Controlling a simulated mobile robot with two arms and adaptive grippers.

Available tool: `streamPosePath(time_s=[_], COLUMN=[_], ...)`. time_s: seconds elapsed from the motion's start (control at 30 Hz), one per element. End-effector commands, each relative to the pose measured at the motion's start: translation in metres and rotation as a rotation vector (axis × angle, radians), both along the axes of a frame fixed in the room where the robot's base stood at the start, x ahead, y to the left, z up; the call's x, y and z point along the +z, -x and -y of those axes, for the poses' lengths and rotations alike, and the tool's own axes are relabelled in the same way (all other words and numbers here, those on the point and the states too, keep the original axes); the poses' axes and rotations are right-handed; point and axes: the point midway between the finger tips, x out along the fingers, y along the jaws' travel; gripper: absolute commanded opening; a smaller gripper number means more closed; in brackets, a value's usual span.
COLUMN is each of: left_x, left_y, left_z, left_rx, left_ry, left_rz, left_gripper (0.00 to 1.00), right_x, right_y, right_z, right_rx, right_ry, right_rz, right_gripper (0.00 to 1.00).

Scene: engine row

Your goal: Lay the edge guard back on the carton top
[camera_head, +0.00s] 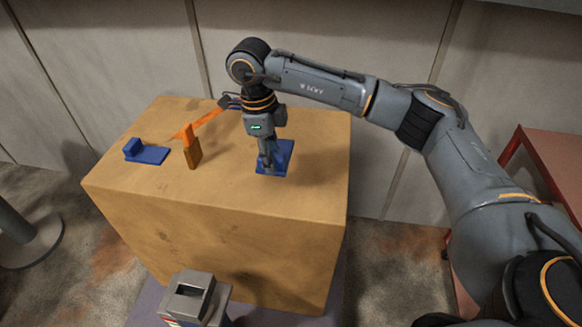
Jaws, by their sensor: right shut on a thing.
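The carton (215,185) is a large tan box with a flat top. A blue edge guard (284,160) is under my right gripper (266,163), at the right part of the carton top. My right gripper points down and is shut on this guard; its fingers hide part of it. The guard is at or very close to the top; I cannot tell whether it touches. A second blue L-shaped piece (152,155) lies on the carton top at the left. My left gripper is not in view.
An orange strip (205,122) and an upright brown-orange block (192,153) are between the blue pieces. A grey device (196,299) stands before the carton. A post with a round base (30,245) is at left, a red-framed table (555,160) at right.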

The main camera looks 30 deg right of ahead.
Motion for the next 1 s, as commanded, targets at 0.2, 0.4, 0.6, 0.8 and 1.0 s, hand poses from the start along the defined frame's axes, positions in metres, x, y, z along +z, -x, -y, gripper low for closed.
streamPosePath(time_s=[0.2, 0.4, 0.6, 0.8, 1.0], left_x=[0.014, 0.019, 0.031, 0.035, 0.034], left_y=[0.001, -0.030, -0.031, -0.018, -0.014], left_z=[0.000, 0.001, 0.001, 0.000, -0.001], left_rx=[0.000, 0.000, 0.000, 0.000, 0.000], left_ry=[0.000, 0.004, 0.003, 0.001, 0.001], left_rz=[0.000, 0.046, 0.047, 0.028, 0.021], left_gripper=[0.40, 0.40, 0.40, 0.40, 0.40], right_x=[-0.036, -0.054, -0.074, -0.094, -0.095], right_y=[-0.009, -0.013, -0.014, -0.015, -0.015], right_z=[0.037, 0.049, 0.058, 0.057, 0.057], right_rx=[-0.001, 0.000, 0.002, 0.002, 0.002], right_ry=[0.000, 0.001, 0.000, -0.001, 0.000], right_rz=[-0.003, -0.001, -0.004, 0.000, 0.001], right_gripper=[0.00, 0.00, 0.00, 0.00, 0.00])
